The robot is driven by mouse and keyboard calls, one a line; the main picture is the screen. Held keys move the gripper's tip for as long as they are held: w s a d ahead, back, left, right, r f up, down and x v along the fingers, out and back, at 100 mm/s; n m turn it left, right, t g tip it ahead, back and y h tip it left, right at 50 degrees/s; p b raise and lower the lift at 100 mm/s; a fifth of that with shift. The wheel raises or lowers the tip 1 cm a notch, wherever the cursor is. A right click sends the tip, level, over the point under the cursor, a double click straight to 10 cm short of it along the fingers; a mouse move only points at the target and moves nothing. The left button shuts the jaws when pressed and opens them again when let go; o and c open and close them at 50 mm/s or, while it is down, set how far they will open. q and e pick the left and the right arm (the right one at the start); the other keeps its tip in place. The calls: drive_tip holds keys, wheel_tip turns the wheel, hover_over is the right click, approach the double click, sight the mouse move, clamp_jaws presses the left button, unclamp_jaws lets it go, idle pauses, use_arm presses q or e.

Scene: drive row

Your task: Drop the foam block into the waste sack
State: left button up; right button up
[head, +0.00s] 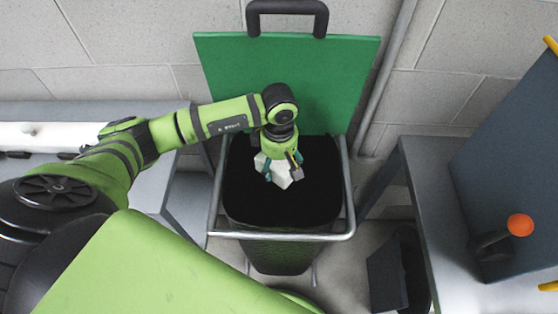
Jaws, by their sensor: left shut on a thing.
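The waste sack (284,256) is black and hangs in a grey metal frame (290,236), with its mouth open. The frame's green lid (225,80) stands raised behind it. My left gripper (278,171) points down over the sack's mouth, near its middle. It is shut on the foam block (280,175), a pale grey-white piece that sits tilted between the fingers. The block shows inside the outline of the mouth; its exact height against the rim is hard to tell. My right gripper is not in view.
A grey bench (190,215) stands left of the sack, and another grey table (425,180) stands to the right. A dark bin (385,275) is on the floor at lower right. A block wall closes the back.

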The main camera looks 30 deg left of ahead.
use_arm(q)
drive_tip(key=o, duration=1)
wheel_tip(320, 180, up, 12)
drive_tip(key=shift+r, duration=0.1)
